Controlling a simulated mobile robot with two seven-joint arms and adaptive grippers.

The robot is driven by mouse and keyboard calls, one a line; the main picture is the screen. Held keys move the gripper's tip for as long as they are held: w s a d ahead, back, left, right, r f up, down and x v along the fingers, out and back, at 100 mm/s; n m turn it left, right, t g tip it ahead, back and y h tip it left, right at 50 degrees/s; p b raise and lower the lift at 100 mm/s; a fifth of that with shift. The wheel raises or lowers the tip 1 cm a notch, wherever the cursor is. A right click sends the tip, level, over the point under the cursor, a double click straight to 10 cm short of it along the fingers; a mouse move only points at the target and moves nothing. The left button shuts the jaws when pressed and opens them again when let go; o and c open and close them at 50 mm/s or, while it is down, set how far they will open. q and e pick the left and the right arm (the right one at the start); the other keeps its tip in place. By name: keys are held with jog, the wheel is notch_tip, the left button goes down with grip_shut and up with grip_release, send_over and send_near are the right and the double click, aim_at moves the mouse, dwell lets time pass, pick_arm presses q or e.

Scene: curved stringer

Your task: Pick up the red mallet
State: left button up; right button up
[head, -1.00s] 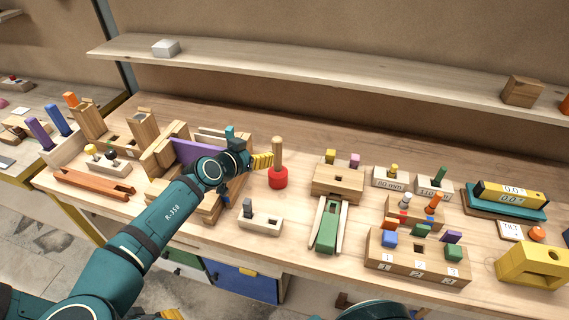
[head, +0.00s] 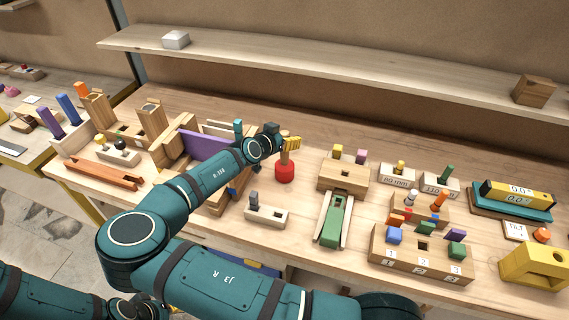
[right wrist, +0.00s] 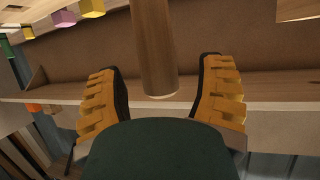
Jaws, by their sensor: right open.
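The red mallet (head: 284,173) stands upright on the bench, with its red head down and its wooden handle pointing up. My right gripper (head: 291,143) is at the upper part of the handle and hides some of it. In the right wrist view the handle (right wrist: 155,50) shows between the two open, ribbed yellow fingers of my right gripper (right wrist: 163,92), with gaps on both sides. The red head is out of that view. My left gripper (head: 172,308) shows only as a sliver of yellow at the bottom edge of the head view.
A wooden vise with a purple board (head: 205,145) stands left of the mallet, partly behind my right arm. A small block with a grey peg (head: 266,211) lies in front. A wooden fixture with a green ramp (head: 336,220) stands to the right. A shelf (head: 330,68) runs behind.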

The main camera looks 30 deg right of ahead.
jog(key=x, duration=0.2)
jog(key=shift+w+d+f, duration=0.15)
jog(key=shift+d, duration=0.15)
grip_shut()
